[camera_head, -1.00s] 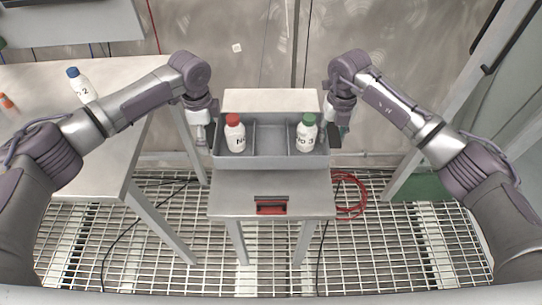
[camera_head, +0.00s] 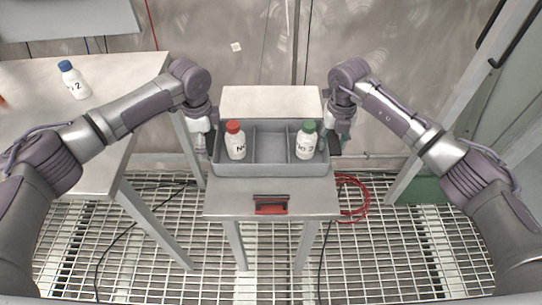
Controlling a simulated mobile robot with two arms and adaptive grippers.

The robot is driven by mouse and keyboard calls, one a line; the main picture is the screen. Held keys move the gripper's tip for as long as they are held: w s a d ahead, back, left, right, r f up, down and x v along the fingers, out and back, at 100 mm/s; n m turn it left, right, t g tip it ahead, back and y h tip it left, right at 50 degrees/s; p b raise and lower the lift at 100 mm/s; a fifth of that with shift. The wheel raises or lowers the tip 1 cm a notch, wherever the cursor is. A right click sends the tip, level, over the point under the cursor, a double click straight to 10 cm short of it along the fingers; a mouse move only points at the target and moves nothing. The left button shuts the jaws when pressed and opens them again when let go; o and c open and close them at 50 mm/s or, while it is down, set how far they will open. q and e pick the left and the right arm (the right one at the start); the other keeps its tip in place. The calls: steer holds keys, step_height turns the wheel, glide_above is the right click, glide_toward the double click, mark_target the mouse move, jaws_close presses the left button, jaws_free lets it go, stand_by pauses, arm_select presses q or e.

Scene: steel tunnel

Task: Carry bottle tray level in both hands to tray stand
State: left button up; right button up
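The grey bottle tray (camera_head: 272,170) is at the picture's centre, its rim looking about level. A red-capped white bottle (camera_head: 235,146) stands in its left compartment and a green-capped one (camera_head: 305,146) in its right compartment; the middle one looks empty. My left gripper (camera_head: 208,142) is on the tray's left end and my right gripper (camera_head: 333,144) on its right end, both apparently shut on it; the fingertips are partly hidden. The pale tray stand (camera_head: 270,192) shows behind and in front of the tray. I cannot tell whether the tray touches its top.
A long bench (camera_head: 110,140) stands at left with a blue-capped bottle (camera_head: 73,82) on it. A red cable coil (camera_head: 354,198) lies right of the stand. The grating floor (camera_head: 385,255) is mostly open at front right. The wall is behind.

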steer(key=shift+o, duration=1.1)
steer(key=shift+r, duration=0.1)
arm_select(q)
steer(key=shift+r, duration=0.1)
